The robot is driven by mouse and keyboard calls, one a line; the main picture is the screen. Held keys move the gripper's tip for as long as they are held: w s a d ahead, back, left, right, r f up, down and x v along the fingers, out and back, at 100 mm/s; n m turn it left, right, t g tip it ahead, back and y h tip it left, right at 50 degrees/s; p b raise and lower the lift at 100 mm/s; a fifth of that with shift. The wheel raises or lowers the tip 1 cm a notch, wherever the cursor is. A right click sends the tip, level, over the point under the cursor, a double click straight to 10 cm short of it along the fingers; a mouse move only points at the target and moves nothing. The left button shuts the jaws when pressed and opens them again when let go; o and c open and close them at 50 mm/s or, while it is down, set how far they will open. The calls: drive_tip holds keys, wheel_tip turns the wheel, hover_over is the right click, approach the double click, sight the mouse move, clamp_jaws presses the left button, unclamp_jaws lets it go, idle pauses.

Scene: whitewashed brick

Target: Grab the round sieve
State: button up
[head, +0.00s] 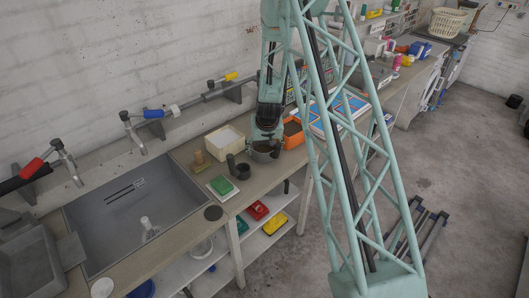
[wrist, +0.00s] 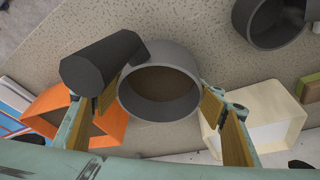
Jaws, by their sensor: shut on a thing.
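The round sieve (wrist: 160,88) is a grey ring with a brown inside, seen from above in the wrist view. It sits between the two tan-padded fingers of my gripper (wrist: 160,103), which is shut on its rim from both sides. In the head view my gripper (head: 265,143) is over the bench, and the sieve (head: 266,154) shows below it, partly covered by the gripper. I cannot tell whether the sieve touches the bench. A dark faceted cylinder (wrist: 103,59) lies across the view beside the sieve, overlapping the left finger; I cannot tell what it belongs to.
Dark round containers (head: 243,171) stand to the left, with a green block (head: 220,187) and the grey sink (head: 130,210) beyond. Bare bench lies in front.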

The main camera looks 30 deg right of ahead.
drive_tip(key=shift+r, duration=0.2)
drive_tip(key=shift+r+p, duration=0.55)
drive_tip(key=shift+r, duration=1.1)
drive_tip(key=shift+s+f, duration=0.1)
drive_tip(key=shift+s, duration=0.05)
drive_tip(key=shift+s+a+b, duration=0.15)
drive_tip(key=shift+s+b, duration=0.9)
drive_tip(key=s+b, duration=0.1)
drive_tip(key=s, duration=0.3)
drive_tip(key=s+a+r+b, duration=0.1)
drive_tip(key=s, duration=0.4)
drive_tip(key=s+a+b, duration=0.1)
drive_tip(key=s, duration=0.3)
drive_tip(key=shift+s+r, duration=0.2)
drive_tip(key=shift+r, duration=0.1)
